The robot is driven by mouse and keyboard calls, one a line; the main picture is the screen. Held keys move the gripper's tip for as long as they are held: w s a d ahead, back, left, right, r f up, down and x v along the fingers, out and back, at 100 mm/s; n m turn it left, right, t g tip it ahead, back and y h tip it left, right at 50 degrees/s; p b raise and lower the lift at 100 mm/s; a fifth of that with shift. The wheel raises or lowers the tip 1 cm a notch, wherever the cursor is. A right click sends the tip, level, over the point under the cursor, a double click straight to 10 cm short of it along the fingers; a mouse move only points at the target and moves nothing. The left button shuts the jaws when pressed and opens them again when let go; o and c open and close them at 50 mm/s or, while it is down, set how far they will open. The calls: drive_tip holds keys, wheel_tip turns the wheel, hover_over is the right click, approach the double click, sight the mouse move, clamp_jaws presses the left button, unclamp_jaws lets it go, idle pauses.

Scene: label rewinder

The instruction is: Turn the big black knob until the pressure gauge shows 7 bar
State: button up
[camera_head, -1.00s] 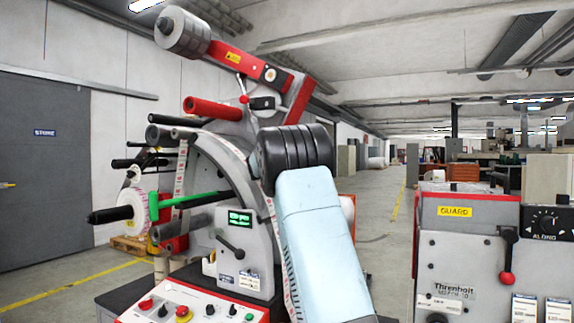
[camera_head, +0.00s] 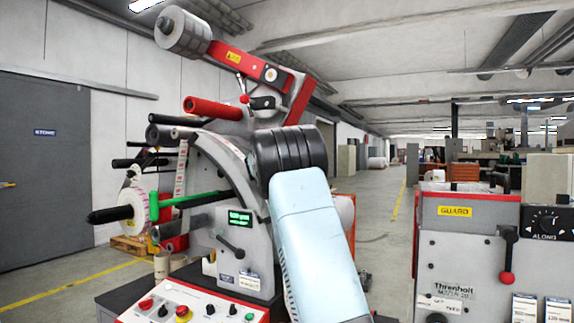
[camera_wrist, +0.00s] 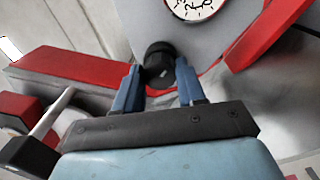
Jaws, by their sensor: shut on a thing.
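In the wrist view the big black knob (camera_wrist: 158,62) sits between the two blue fingers of my gripper (camera_wrist: 158,84), which is shut on it. The pressure gauge (camera_wrist: 196,6) is a white dial with a red rim just above the knob, cut off by the top edge of the picture. Its needle and reading cannot be made out. In the head view my pale blue arm covers the knob, the gauge and my fingers.
The label rewinder's control panel (camera_head: 185,305) with several buttons is at the lower left of the head view. A grey machine with a guard label (camera_head: 455,211) stands at the right. In the wrist view a red bar (camera_wrist: 75,75) lies left of the fingers.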

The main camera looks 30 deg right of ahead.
drive_tip(key=shift+w+a+f, duration=0.1)
drive_tip(key=shift+f, duration=0.35)
drive_tip(key=o, duration=1)
drive_tip(key=shift+r, duration=0.1)
drive_tip(key=shift+o, duration=0.3)
drive_tip(key=shift+r, duration=0.15)
drive_tip(key=v, duration=1.3)
drive_tip(key=shift+a, duration=0.35)
drive_tip(key=shift+s+d, duration=0.1)
drive_tip(key=shift+s, duration=0.15)
